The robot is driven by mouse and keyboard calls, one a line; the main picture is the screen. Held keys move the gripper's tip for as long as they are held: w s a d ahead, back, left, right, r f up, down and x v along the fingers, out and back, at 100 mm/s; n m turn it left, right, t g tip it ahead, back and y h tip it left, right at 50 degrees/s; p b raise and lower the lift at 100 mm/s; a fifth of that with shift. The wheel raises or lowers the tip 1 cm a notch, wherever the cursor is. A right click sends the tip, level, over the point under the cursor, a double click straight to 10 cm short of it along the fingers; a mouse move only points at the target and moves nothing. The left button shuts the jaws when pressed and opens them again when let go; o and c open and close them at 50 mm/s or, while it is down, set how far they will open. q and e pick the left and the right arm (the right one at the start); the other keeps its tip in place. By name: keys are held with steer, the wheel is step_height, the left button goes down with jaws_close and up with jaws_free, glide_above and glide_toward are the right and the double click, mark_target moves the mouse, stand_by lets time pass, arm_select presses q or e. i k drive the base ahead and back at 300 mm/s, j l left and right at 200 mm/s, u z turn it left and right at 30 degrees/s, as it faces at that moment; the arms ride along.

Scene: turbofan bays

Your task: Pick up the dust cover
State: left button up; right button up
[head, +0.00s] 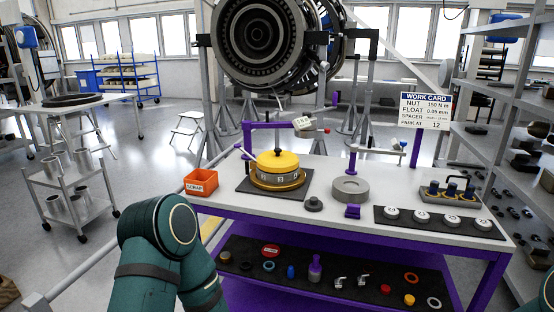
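A round yellow cover (278,161) with a dark upright knob sits on top of a round metal and yellow assembly (279,177) on a dark mat on the bench. It looks like the dust cover, though no label names it. The cover lies flat and nothing touches it from above. Part of my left arm shows in the lower left foreground, in front of the bench. Neither gripper is in view.
The purple-framed bench (330,217) also holds an orange scrap bin (201,182), a grey ring (351,189), a small dark knobbed part (313,204) and a black strip with several white discs. Small parts lie on the lower shelf (330,270). A turbofan hangs behind.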

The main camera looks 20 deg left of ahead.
mark_target(277, 160)
steer(key=i+j+z, duration=0.35)
steer(key=j, duration=0.25)
steer(key=i+j+z, duration=0.3)
steer(key=j, duration=0.35)
